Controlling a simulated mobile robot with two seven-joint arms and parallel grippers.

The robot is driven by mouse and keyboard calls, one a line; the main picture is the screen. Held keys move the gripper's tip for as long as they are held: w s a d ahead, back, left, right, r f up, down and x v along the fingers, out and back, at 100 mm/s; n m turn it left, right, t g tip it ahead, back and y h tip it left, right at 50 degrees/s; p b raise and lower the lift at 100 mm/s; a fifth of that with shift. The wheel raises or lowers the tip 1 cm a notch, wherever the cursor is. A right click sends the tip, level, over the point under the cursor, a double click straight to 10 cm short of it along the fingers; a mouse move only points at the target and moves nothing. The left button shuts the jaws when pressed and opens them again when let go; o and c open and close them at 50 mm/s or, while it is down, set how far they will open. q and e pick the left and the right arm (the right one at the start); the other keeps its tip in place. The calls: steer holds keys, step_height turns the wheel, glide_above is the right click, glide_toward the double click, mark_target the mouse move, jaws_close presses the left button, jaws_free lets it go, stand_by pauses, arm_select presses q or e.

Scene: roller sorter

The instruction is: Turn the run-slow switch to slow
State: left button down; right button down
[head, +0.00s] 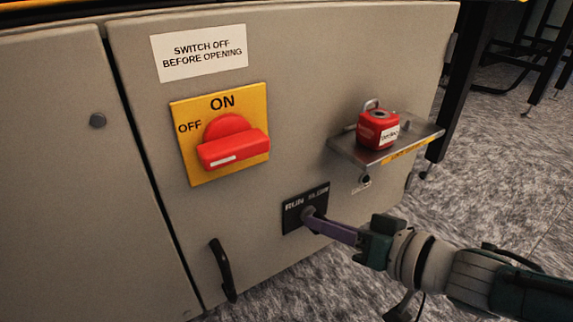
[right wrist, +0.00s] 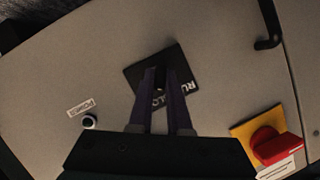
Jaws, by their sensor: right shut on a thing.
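The run-slow switch is on a black plate (head: 292,212) low on the grey cabinet door, marked RUN and SLOW. My right gripper (head: 310,216) reaches in from the right with its purple fingers shut on the switch's knob. In the right wrist view the fingertips (right wrist: 160,80) meet at the middle of the black plate (right wrist: 140,72). The fingers cover most of the knob, so I cannot tell which way it points. My left gripper is not in view.
A red rotary handle (head: 230,145) on a yellow plate (head: 190,170) sits above left. A black door handle (head: 222,270) is at lower left.

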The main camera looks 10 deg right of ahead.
steer(key=c, duration=0.9)
jaws_free()
steer(key=shift+o, duration=0.2)
steer(key=p+v, duration=0.6)
steer(key=v, duration=0.4)
steer(key=shift+p, duration=0.3)
